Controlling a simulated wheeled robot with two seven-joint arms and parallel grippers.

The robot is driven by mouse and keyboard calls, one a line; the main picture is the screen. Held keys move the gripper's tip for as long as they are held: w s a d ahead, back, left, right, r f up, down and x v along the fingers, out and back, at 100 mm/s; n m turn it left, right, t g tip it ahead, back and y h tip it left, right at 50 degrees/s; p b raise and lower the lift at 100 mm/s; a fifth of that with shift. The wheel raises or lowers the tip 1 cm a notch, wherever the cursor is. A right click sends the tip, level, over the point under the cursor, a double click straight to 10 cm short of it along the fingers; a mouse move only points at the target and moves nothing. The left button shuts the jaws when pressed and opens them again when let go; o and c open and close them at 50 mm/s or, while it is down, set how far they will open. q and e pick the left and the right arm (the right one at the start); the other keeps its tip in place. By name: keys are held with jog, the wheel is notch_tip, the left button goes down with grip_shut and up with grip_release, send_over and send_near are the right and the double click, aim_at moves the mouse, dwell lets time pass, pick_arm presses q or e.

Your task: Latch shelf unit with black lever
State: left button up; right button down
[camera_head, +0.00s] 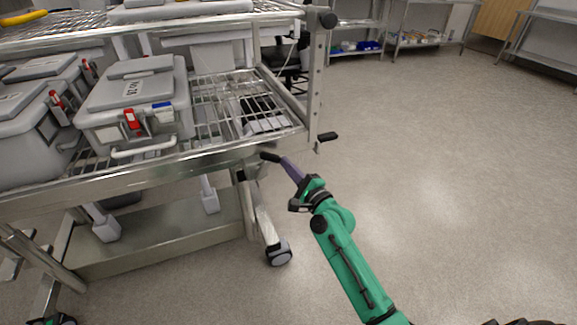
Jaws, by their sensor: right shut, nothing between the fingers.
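The metal wire shelf unit (180,160) stands at the left on casters. A black lever (328,136) sticks out to the right near the foot of its right-hand post. My right gripper (279,162), on the green arm, is shut and empty below the shelf's front right corner, left of and lower than this lever, with a gap between them. A dark oval piece lies at the tip of its purple-grey fingers; I cannot tell whether it is a fingertip or a part of the shelf unit. My left gripper is not in view.
Grey lidded bins (135,100) with red and blue clips stand on the shelf. A caster (278,253) stands left of my right arm. The floor (450,180) to the right is clear; other racks (425,25) stand behind.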

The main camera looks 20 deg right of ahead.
aim_at(263, 156)
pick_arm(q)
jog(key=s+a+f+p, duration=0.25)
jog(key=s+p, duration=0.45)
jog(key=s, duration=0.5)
pick_arm(e)
jog(key=a+r+n+p, duration=0.2)
jog(key=n+p, duration=0.1)
jog(key=a+r+n+g+p, duration=0.1)
jog(key=a+n+p, duration=0.1)
jog(key=n+p, duration=0.1)
jog(key=a+r+n+g+p, duration=0.1)
jog(key=a+r+n+p, duration=0.1)
jog(key=n+p, duration=0.1)
jog(key=shift+s+r+n, duration=0.2)
jog(key=shift+r+n, duration=0.1)
jog(key=shift+n, duration=0.3)
jog(key=shift+a+n+h+p, duration=0.3)
jog(key=shift+a+n+p, duration=0.15)
jog(key=shift+n+p, duration=0.15)
pick_arm(q)
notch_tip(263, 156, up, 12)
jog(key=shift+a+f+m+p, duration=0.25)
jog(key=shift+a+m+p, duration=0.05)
jog(key=shift+p, duration=0.05)
pick_arm(e)
jog(key=shift+a+f, duration=0.15)
jog(key=shift+a, duration=0.3)
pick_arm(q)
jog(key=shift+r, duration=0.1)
